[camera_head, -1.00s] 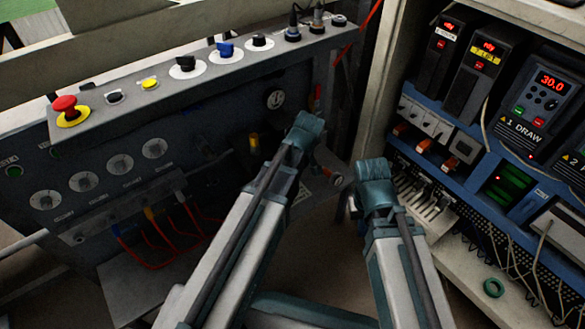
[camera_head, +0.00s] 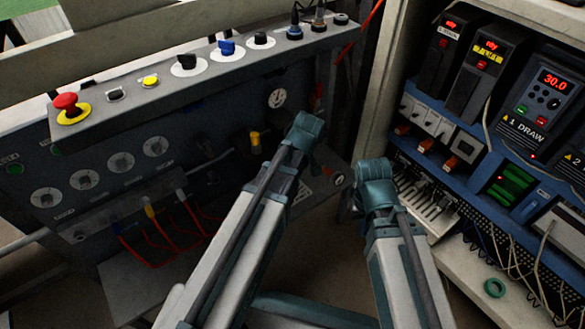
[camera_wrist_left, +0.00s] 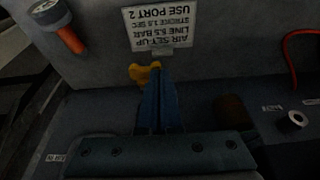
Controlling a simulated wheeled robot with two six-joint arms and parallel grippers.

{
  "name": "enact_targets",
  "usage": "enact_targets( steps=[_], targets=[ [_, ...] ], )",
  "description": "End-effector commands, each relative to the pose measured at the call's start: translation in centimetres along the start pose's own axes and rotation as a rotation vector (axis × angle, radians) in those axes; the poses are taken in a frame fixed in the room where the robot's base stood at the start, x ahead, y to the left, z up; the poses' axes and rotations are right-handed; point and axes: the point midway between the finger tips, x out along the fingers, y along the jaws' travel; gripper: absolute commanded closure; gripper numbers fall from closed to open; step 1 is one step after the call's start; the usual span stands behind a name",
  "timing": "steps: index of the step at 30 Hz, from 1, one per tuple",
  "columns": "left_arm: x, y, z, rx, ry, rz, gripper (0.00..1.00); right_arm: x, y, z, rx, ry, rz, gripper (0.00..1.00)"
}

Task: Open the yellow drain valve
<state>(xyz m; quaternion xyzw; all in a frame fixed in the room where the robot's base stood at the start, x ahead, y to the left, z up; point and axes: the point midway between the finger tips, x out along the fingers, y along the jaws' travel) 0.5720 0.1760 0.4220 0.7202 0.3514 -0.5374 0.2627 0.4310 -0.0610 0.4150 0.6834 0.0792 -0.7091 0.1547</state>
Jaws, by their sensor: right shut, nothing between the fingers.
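In the left wrist view a small yellow valve handle (camera_wrist_left: 145,74) sits below a white label, at the tips of my left gripper (camera_wrist_left: 157,78). The blue fingers are together; I cannot tell if they pinch the handle or only touch it. In the head view a yellow piece (camera_head: 255,142) stands out from the dark panel, left of my left arm; I cannot tell if it is the same valve. My left fingers are hidden there. My right gripper (camera_head: 350,201) is mostly hidden beside its teal wrist, shut and empty, between the panel and the cabinet.
The dark control panel (camera_head: 115,170) carries a red emergency button (camera_head: 67,105), knobs and red hoses. An electrical cabinet (camera_head: 465,160) with drives is close on the right.

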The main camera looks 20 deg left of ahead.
Motion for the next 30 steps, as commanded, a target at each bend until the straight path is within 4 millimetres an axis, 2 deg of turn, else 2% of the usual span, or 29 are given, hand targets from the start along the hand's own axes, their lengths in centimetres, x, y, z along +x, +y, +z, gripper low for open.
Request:
enact_targets(
  steps=[11, 30],
  targets=[
    [0.4, -0.6, 0.1, 0.000, 0.000, -0.001, 1.00, 0.4, 0.0, 0.0, 0.001, 0.000, 0.000, 1.00],
    [2.1, -2.0, 0.6, 0.000, 0.000, 0.000, 1.00, 2.1, -0.2, -0.1, 0.001, 0.001, 0.000, 1.00]
  ],
)
